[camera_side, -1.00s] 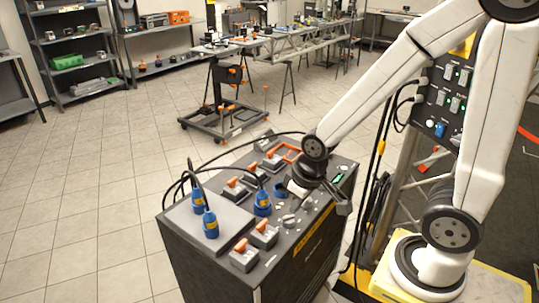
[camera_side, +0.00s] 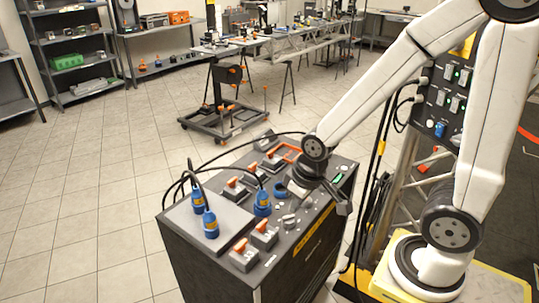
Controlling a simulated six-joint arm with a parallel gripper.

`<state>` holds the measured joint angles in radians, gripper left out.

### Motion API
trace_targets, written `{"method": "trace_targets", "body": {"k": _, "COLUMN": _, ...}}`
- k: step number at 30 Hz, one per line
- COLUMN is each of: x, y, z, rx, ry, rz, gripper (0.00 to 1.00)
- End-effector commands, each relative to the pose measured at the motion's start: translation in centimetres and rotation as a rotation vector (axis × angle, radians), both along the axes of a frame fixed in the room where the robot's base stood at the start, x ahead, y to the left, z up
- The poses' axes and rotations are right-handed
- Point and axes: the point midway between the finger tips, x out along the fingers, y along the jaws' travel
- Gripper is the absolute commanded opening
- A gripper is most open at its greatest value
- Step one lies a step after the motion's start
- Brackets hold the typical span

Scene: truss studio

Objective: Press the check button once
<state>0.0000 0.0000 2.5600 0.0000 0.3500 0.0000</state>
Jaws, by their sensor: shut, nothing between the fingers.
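The dark control box (camera_side: 172,243) stands in the middle foreground, with switches, plugs and knobs on its top. I cannot tell for sure which control is the check button; a small green-lit part (camera_side: 338,178) shows near the box's right edge, behind my wrist. Several small grey knobs (camera_side: 289,220) sit on the panel left of my gripper.
Blue plugs (camera_side: 211,225) with black cables stand on the box's left part. Orange-levered switches (camera_side: 265,235) line its front and back. A wheeled cart (camera_side: 222,124) stands behind on the tiled floor. Open floor lies left of the box.

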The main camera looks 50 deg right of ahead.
Motion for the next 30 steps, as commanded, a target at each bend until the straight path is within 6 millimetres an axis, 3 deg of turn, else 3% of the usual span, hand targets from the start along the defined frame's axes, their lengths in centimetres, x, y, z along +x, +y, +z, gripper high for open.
{"method": "trace_targets", "body": {"k": 11, "x": 0.3, "y": -0.2, "z": 0.0, "rx": 0.001, "ry": -0.005, "rz": -0.014, "gripper": 0.00}}
{"method": "trace_targets", "body": {"k": 17, "x": 2.1, "y": -1.7, "z": -0.1, "rx": 0.010, "ry": -0.031, "rz": -0.097, "gripper": 0.00}}
{"method": "trace_targets", "body": {"k": 23, "x": 5.6, "y": -5.2, "z": -0.5, "rx": 0.027, "ry": -0.088, "rz": -0.270, "gripper": 0.00}}
{"method": "trace_targets", "body": {"k": 30, "x": 10.0, "y": -12.0, "z": -1.4, "rx": 0.051, "ry": -0.187, "rz": -0.540, "gripper": 0.00}}
